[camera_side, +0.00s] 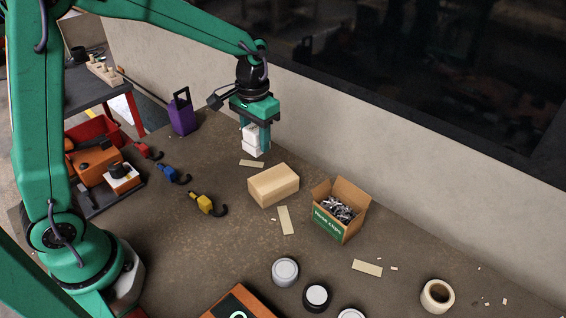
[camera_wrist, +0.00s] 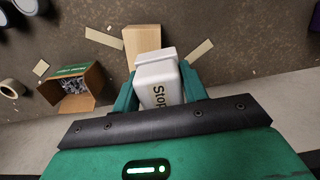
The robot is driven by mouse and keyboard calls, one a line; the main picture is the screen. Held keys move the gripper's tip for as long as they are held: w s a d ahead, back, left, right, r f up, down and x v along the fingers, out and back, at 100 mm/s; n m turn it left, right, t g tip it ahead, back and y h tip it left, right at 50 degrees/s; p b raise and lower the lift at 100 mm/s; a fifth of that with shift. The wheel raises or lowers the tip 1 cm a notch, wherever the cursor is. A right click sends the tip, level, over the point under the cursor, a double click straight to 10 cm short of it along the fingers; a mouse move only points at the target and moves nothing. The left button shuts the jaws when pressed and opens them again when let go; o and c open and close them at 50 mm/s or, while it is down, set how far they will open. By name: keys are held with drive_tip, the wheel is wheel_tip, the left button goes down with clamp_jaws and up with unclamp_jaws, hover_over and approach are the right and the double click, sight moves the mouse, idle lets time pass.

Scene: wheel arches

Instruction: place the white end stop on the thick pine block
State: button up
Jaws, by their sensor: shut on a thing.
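The white end stop (camera_side: 252,141) is held between the fingers of my gripper (camera_side: 257,138). In the wrist view the end stop (camera_wrist: 157,80) shows the letters "Stop" on its face, with my gripper (camera_wrist: 160,88) shut on it from both sides. The thick pine block (camera_side: 274,185) lies on the bench, to the lower right of the end stop in the side view. In the wrist view the pine block (camera_wrist: 142,40) is partly hidden behind the end stop. The end stop appears apart from the block; its exact height over the bench is hard to tell.
An open carton of metal clips (camera_side: 338,211) stands right of the block. Thin wood strips (camera_side: 286,220) lie around it. Yellow (camera_side: 205,203), blue (camera_side: 172,174) and red hooked things lie left. A purple object (camera_side: 182,112) stands near the wall (camera_side: 330,125). Tins (camera_side: 285,271) stand in front.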

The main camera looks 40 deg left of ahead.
drive_tip(key=s+d+r, duration=0.1)
drive_tip(key=s+d, duration=0.2)
drive_tip(key=d, duration=0.3)
drive_tip(key=s+d+r, duration=0.2)
drive_tip(key=s+d, duration=0.1)
drive_tip(key=d, duration=0.3)
drive_tip(key=shift+d, duration=0.3)
hover_over(273, 178)
wheel_tip(273, 178, down, 7)
drive_tip(key=shift+r, duration=0.1)
drive_tip(key=shift+f, duration=2)
drive_tip(key=shift+f, duration=0.2)
drive_tip(key=o, duration=1)
drive_tip(key=shift+r, duration=0.1)
